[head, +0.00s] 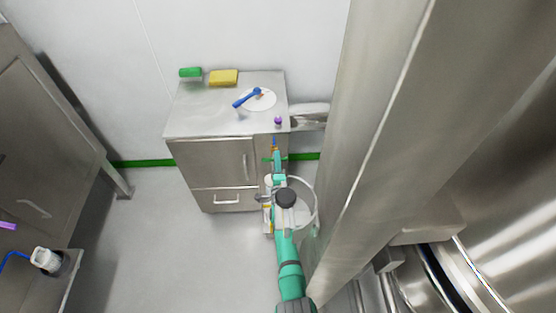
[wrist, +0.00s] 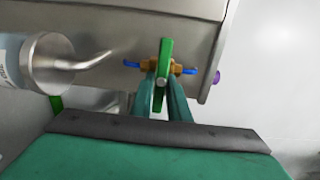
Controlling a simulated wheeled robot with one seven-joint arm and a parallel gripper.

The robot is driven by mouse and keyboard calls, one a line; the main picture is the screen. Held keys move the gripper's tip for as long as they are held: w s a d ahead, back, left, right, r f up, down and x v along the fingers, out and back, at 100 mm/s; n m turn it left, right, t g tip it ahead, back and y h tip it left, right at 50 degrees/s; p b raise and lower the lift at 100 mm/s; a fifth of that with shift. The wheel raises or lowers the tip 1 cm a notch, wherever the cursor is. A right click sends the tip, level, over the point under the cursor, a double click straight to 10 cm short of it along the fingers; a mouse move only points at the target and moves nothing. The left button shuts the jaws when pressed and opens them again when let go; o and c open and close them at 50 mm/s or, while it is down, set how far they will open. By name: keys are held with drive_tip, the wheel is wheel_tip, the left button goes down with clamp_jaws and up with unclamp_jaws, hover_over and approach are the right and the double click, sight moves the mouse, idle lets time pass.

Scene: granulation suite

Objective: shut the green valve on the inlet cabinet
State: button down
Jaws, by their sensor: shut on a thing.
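The green valve (wrist: 166,50) is on the front of the steel inlet cabinet (head: 213,158). Its green handle lies across the line of a blue pipe (wrist: 190,72) with a brass body (wrist: 151,65). My gripper (wrist: 163,82) has its two teal fingers on either side of the handle, shut on it. In the head view my gripper (head: 277,168) reaches the cabinet's right front edge, and the arm partly hides the valve there.
A yellow sponge (head: 223,77), a green block (head: 190,72) and a blue-handled tool (head: 246,98) are on the cabinet top. A purple knob (head: 278,121) is at its right front corner. A large steel column (head: 385,130) stands close on the right.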

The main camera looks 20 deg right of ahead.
drive_tip(key=shift+d, duration=0.2)
drive_tip(key=c, duration=1.7)
unclamp_jaws()
drive_tip(key=shift+a, duration=0.1)
drive_tip(key=shift+s+a, duration=0.1)
drive_tip(key=shift+v, duration=5.25)
